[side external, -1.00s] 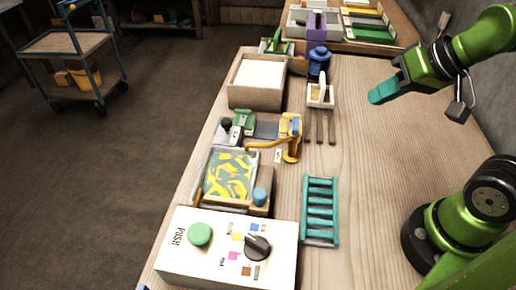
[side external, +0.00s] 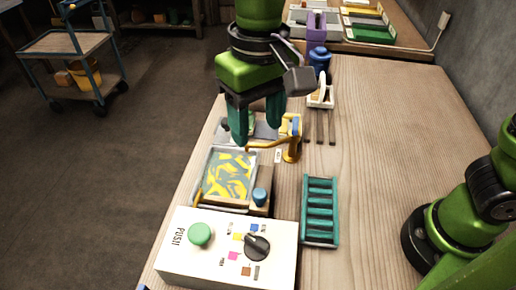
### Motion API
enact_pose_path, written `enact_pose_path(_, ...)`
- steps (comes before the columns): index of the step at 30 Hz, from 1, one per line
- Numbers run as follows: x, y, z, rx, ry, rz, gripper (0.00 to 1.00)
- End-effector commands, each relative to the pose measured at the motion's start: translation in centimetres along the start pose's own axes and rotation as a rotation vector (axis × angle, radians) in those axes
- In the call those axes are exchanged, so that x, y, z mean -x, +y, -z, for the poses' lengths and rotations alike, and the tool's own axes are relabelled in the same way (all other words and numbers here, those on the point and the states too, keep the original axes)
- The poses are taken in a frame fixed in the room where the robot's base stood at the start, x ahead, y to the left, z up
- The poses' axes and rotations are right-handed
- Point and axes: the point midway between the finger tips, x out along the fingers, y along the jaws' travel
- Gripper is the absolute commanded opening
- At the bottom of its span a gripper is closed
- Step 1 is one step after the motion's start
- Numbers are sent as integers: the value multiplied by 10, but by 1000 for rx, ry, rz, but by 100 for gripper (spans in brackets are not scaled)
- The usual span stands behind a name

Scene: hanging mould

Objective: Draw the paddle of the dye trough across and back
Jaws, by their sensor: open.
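My gripper (side external: 257,130) is open, with two teal fingers pointing down. It hangs above and behind the trough, near the yellow-orange tap-like fixture (side external: 291,146). Nothing shows between the fingers. The gripper and arm hide the box behind them.
The white control box (side external: 190,262) with a green push button and black dial stands in front. A teal slatted rack (side external: 320,210) lies to the right. A white holder (side external: 321,97) and a blue jar (side external: 319,60) stand farther back.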

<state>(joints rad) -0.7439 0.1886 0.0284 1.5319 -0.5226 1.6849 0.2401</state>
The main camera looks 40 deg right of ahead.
Motion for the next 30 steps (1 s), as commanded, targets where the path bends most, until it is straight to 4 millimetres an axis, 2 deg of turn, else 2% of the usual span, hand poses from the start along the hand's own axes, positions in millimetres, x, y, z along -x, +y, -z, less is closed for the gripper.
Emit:
enact_pose_path(5, -14, 3, -4, -22, -19, -12, 55)
enact_pose_path(8, -31, 3, -4, -23, -20, -11, 55)
enact_pose_path(21, -127, 4, -6, -22, -21, -11, 55)
enact_pose_path(25, -148, 4, -6, -23, -19, -10, 55)
enact_pose_path(30, -165, 4, -6, -22, -18, -9, 55)
